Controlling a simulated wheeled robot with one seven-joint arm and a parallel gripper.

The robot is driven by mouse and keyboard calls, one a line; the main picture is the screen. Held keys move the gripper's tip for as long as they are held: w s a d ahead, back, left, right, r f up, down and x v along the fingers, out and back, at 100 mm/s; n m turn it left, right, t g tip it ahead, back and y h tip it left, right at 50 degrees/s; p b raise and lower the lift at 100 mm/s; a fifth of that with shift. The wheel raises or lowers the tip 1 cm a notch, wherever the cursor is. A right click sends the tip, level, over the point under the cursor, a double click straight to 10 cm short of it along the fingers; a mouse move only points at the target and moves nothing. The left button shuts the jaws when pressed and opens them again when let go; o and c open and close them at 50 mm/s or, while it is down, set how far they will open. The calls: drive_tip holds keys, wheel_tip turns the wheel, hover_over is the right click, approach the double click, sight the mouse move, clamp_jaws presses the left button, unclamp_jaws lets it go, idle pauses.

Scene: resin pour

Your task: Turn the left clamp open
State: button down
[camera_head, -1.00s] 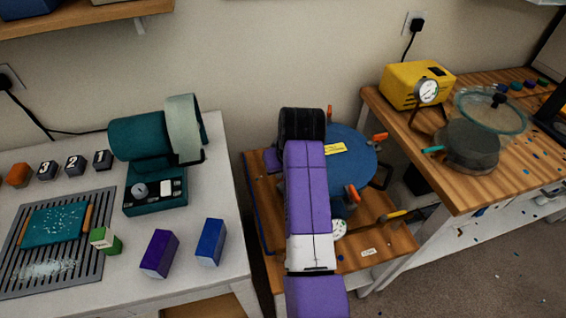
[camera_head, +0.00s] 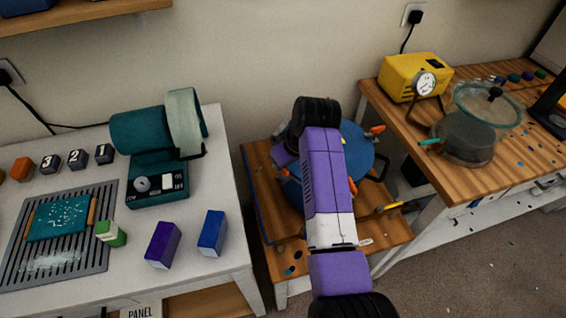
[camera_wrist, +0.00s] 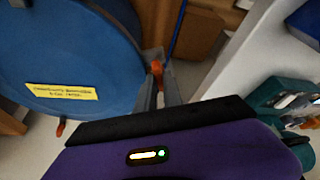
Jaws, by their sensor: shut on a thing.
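The blue round lid (camera_head: 358,147) of a vessel sits on the low wooden table, partly hidden behind my purple arm. It also fills the upper left of the wrist view (camera_wrist: 60,50) and bears a yellow label (camera_wrist: 62,91). The left clamp, with an orange handle (camera_wrist: 157,69), is at the lid's edge in the wrist view. My gripper (camera_wrist: 160,80) is shut on this handle. In the head view my arm hides most of this clamp. Other orange clamps show at the lid's right (camera_head: 377,129) and front (camera_head: 352,186), and one in the wrist view (camera_wrist: 61,127).
A white table (camera_head: 222,262) on the left holds a teal machine (camera_head: 150,140), a grey grate and several small boxes. A wooden bench (camera_head: 470,178) on the right holds a yellow pump (camera_head: 412,75) and a glass-lidded pot (camera_head: 466,140). The wall is close behind the lid.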

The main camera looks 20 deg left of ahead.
drive_tip(key=c, duration=1.5)
unclamp_jaws()
drive_tip(key=shift+b+v, duration=0.4)
drive_tip(key=shift+v, duration=3.5)
